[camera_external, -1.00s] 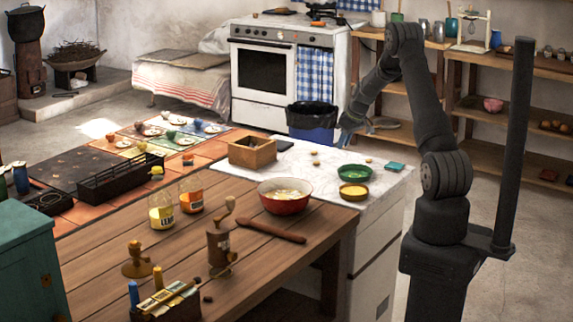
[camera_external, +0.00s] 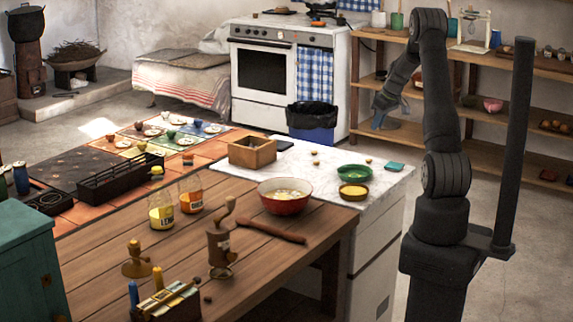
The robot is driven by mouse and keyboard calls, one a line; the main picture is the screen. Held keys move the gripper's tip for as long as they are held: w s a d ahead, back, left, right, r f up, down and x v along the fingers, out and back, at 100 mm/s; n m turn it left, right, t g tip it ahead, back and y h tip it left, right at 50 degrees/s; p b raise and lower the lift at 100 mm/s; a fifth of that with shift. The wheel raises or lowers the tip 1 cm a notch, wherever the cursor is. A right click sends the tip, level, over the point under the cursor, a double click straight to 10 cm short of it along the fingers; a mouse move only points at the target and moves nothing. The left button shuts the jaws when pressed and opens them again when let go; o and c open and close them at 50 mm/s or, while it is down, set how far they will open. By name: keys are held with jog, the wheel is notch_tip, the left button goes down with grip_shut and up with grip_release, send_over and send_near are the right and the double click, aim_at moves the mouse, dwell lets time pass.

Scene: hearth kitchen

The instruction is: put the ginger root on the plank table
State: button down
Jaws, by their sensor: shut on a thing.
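The plank table (camera_external: 95,262) is the brown wooden table in the foreground, with several things on it. My gripper (camera_external: 377,123) hangs at the far side of my arm, in front of the wooden shelves and right of the stove. It is small and dark here, well away from the plank table and beyond the white counter. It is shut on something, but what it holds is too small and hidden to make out. I cannot pick out the ginger root for certain.
The marble counter (camera_external: 318,178) holds a green bowl (camera_external: 353,173) and a yellow dish (camera_external: 353,192). Bare planks show at the left front.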

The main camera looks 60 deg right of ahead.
notch_tip(320, 180, up, 5)
jog(key=shift+f, duration=0.1)
jog(key=w+a+n, duration=0.1)
jog(key=w+a, duration=0.6)
jog(key=a, duration=0.5)
jog(key=w+a+f+n+y, duration=0.1)
jog(key=w+a, duration=0.6)
jog(key=a, duration=0.5)
jog(key=w+a, duration=0.6)
jog(key=a, duration=0.6)
jog(key=w+a+n, duration=0.1)
jog(key=w+a, duration=0.1)
jog(key=a, duration=1.3)
jog(key=s+a+n, duration=0.1)
jog(key=s+a, duration=0.3)
jog(key=a, duration=1)
jog(key=s+a+n, duration=0.1)
jog(key=s+a, duration=0.2)
jog(key=a, duration=1)
jog(key=s+a+n+y, duration=0.1)
jog(key=s+a, duration=1.5)
jog(key=a, duration=0.5)
send_over(188, 278)
jog(key=s+a, duration=0.4)
notch_tip(188, 278, down, 11)
jog(key=shift+f, duration=2)
